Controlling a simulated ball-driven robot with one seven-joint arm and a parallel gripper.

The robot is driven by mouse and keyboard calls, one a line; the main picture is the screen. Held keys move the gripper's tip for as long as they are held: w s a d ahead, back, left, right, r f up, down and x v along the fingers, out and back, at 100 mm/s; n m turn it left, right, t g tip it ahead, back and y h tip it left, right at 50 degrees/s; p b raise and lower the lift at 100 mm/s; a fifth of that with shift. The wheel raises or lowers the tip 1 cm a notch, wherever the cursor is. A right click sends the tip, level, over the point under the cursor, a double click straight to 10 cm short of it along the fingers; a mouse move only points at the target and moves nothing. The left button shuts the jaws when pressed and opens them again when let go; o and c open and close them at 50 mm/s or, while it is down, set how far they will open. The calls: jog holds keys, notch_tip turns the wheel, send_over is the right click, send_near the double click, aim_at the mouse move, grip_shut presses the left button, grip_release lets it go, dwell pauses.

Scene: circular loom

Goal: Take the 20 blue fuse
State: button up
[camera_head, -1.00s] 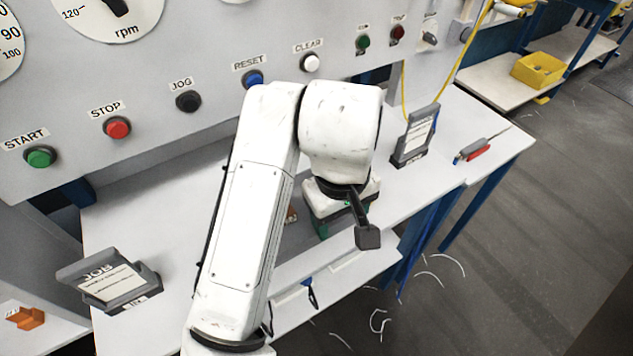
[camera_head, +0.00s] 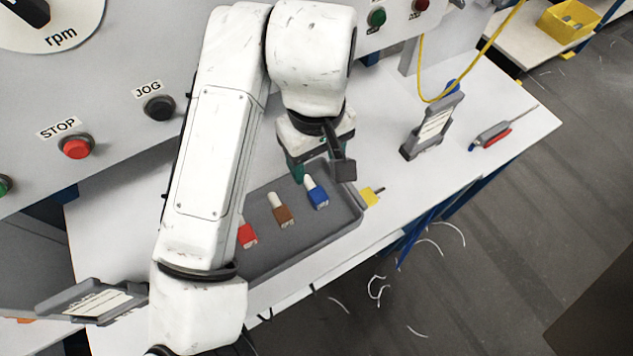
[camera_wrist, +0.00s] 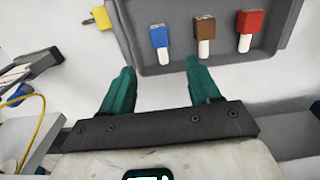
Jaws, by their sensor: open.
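A blue fuse (camera_head: 317,194) with a pale end lies in a grey tray (camera_head: 345,222), to the right of the brown and red fuses in the head view. The wrist view shows the blue fuse (camera_wrist: 160,38) on the left of the row, with its white end towards me. My gripper (camera_wrist: 155,80) has two green fingers spread apart with nothing between them. The blue fuse lies beyond the fingertips, roughly between them across the wrist view. In the head view my arm hides most of the gripper (camera_head: 310,172) and part of the tray.
A brown fuse (camera_head: 282,212) and a red fuse (camera_head: 246,235) share the tray. A yellow piece (camera_head: 371,196) lies just outside its right wall. The button panel (camera_head: 120,120) rises behind.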

aim_at(318, 194)
notch_tip(318, 194, down, 4)
jog(key=shift+r, duration=0.1)
jog(key=shift+s+d+f+p, duration=0.1)
jog(key=shift+s+f+p, duration=0.1)
jog(key=shift+f, duration=1.3)
jog(key=shift+s+d+f+p, duration=0.1)
jog(key=shift+f+p, duration=0.05)
jog(key=shift+f, duration=1.3)
jog(key=c, duration=1.1)
